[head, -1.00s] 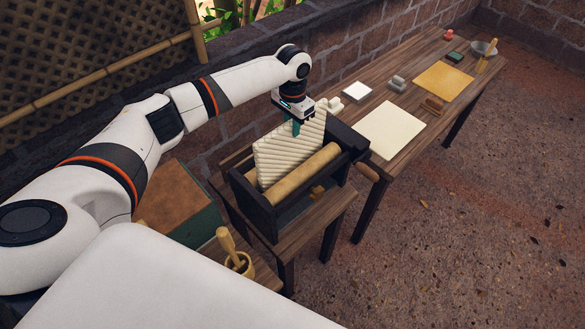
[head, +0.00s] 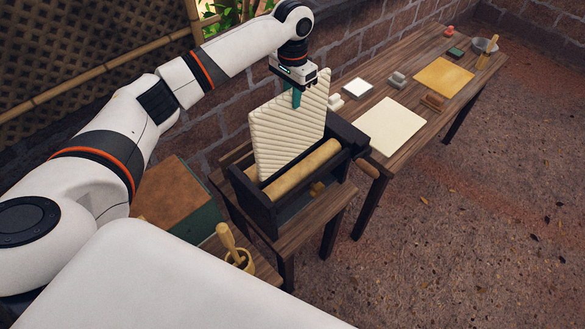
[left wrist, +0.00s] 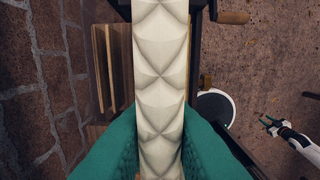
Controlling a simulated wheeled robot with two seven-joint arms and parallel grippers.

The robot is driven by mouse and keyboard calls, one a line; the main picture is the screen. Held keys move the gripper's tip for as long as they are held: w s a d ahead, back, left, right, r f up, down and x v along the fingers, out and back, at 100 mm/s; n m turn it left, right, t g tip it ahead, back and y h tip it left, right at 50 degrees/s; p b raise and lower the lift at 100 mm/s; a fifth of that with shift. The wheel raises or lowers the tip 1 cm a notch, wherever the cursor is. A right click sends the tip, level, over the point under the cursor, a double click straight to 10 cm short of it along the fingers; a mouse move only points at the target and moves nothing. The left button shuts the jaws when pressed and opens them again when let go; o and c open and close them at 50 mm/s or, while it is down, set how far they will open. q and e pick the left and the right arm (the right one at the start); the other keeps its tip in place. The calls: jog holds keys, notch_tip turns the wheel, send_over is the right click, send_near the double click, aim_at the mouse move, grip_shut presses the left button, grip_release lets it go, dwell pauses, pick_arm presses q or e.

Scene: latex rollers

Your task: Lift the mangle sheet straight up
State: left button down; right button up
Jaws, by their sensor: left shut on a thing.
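The mangle sheet (head: 285,130) is a cream slab with diagonal ridges. It stands upright in the dark-framed mangle (head: 262,207), behind its tan roller (head: 302,168). Its lower edge is hidden behind the roller. My left gripper (head: 296,98) is shut on the sheet's upper edge, right of its middle. In the left wrist view the teal fingers (left wrist: 158,148) press on both sides of the ridged sheet (left wrist: 160,60). My right gripper (left wrist: 268,122) shows small at the right of the left wrist view, away from the sheet; its jaw state is unclear.
A long wooden table (head: 392,172) beyond the mangle holds a pale sheet (head: 390,125), a yellow sheet (head: 443,77) and small blocks. A mangle crank handle (head: 368,168) juts out at right. A cup with a pestle (head: 228,238) stands in front. A brick wall runs close behind.

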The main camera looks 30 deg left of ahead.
pick_arm(q)
jog(key=shift+r, duration=2.65)
